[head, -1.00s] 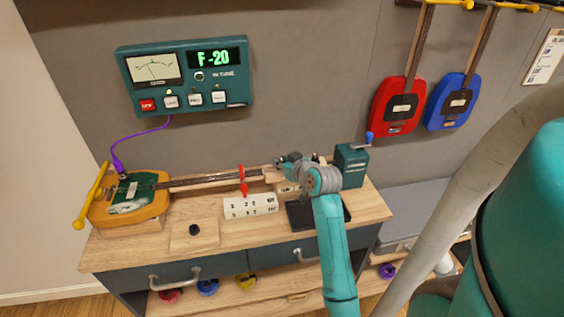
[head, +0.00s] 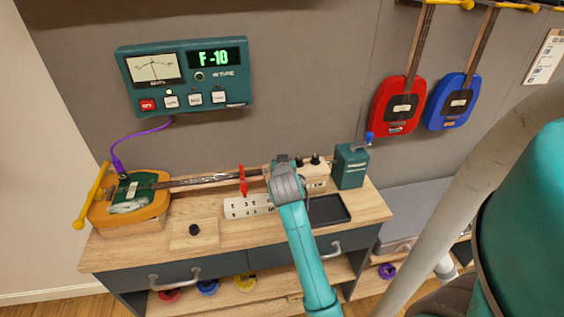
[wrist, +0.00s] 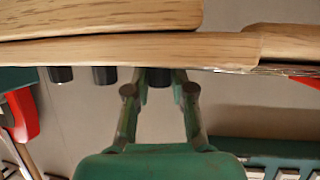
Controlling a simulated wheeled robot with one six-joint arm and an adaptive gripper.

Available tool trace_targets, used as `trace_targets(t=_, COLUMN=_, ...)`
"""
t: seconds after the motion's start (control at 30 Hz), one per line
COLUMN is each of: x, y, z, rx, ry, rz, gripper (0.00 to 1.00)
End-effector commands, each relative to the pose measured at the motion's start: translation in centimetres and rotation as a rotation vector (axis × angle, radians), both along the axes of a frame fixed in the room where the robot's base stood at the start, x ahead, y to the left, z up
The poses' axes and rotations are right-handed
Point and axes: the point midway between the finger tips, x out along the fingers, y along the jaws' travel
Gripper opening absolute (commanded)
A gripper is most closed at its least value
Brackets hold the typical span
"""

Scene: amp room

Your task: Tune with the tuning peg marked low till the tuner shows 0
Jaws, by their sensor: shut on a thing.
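The orange instrument (head: 152,214) lies on the workbench, its neck (head: 215,181) running right to a pale headstock (head: 316,178). The wrist view shows black tuning pegs (wrist: 104,76) in a row along the wooden headstock (wrist: 130,49). My gripper (wrist: 160,88) has its two fingers around the peg at the row's right end, the one nearest the neck (wrist: 160,77). In the head view my wrist hides that peg; two others show to its right. No low marking is legible. The tuner (head: 186,77) on the wall reads F -10, its needle near the dial's middle.
A red clamp-like piece (head: 242,181) stands at the neck behind a white numbered block (head: 240,207). A teal box with a blue-knobbed crank (head: 350,166) and a dark tray (head: 328,210) are at right. Red (head: 399,106) and blue (head: 450,103) instruments hang on the wall.

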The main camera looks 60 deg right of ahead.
Motion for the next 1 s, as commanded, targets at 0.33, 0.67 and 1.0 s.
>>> trace_targets(t=0.33, x=0.13, y=0.05, z=0.0, rx=0.0, ry=0.001, rz=-0.173, gripper=0.0)
trace_targets(t=0.67, x=0.04, y=0.0, z=-0.02, rx=0.001, ry=0.001, rz=-0.226, gripper=0.0)
trace_targets(t=1.0, x=0.03, y=-0.01, z=-0.05, rx=0.001, ry=0.001, rz=-0.227, gripper=0.31)
